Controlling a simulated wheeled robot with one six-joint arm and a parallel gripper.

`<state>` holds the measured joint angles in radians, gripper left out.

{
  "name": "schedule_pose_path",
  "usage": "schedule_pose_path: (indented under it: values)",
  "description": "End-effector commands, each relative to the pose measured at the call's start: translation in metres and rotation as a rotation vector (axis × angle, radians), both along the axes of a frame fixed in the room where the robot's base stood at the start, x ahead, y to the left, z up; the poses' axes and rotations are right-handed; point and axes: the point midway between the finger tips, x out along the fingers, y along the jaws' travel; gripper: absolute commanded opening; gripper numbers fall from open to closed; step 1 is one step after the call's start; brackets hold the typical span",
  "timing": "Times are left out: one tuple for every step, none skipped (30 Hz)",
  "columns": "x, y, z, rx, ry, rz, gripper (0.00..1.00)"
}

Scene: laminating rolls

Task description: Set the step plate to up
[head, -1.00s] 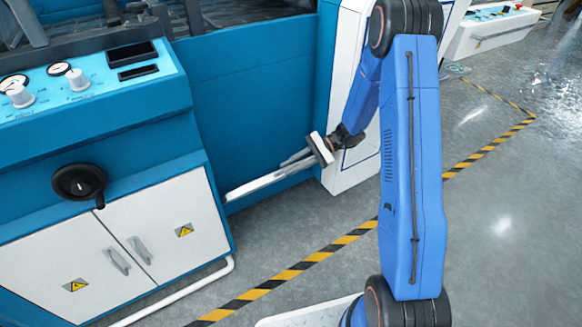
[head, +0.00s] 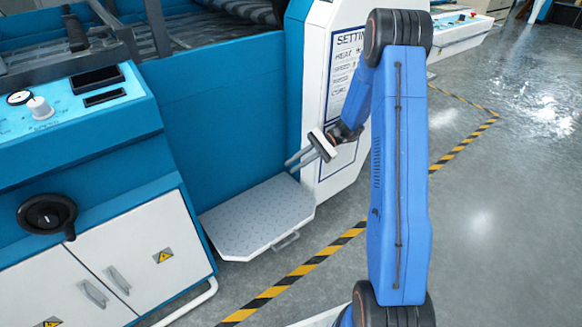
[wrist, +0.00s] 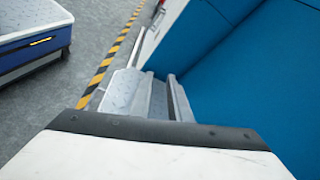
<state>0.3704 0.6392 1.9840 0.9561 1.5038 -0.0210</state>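The step plate (head: 262,215) is a grey metal plate with a raised tread pattern, at the foot of the blue machine. In the head view it lies folded out, roughly level, with its top face showing and a small handle (head: 286,241) on its outer edge. My gripper (head: 295,162) is above the plate's far inner side, close to the blue panel and the white cabinet, apart from the plate. Its fingers look apart with nothing between them. In the wrist view the fingers (wrist: 164,100) show in front of part of the plate (wrist: 119,90).
The blue machine panel (head: 215,130) rises behind the plate. A white settings cabinet (head: 312,100) stands beside it, close to my gripper. A control desk with a black handwheel (head: 47,215) is at the left. Grey floor with a yellow-black stripe (head: 290,283) lies in front.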

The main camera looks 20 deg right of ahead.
Motion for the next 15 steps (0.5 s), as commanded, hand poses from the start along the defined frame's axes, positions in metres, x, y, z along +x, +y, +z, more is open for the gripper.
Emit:
schedule_pose_path:
  values:
    - [0.0, -0.0001, 0.0, 0.0, 0.0, 0.0, 0.17]
    - [-0.0001, -0.0001, 0.0001, 0.0, 0.0, 0.0, 0.17]
    - [-0.0001, 0.0, 0.0, 0.0, 0.0, 0.0, 0.17]
    - [-0.0001, 0.0001, 0.0, 0.0, 0.0, 0.0, 0.17]
    - [-0.0001, 0.0001, 0.0, 0.0, 0.0, 0.0, 0.17]
    - [-0.0002, 0.0002, 0.0, 0.0, 0.0, 0.0, 0.17]
    - [-0.0002, 0.0002, 0.0, 0.0, 0.0, 0.0, 0.17]
    - [-0.0002, 0.0002, 0.0, 0.0, 0.0, 0.0, 0.17]
    - [-0.0003, 0.0002, -0.0001, 0.0, 0.0, 0.0, 0.17]
    - [-0.0003, 0.0002, -0.0001, 0.0, 0.0, 0.0, 0.17]
    - [-0.0003, 0.0003, 0.0, 0.0, 0.0, 0.001, 0.17]
    - [-0.0006, 0.0006, 0.0006, -0.002, -0.001, 0.002, 0.17]
    - [-0.0011, 0.0009, 0.0015, -0.003, -0.002, 0.004, 0.17]
    - [-0.002, 0.0015, 0.0028, -0.006, -0.004, 0.006, 0.17]
    - [-0.0039, 0.0026, 0.0055, -0.013, -0.009, 0.011, 0.17]
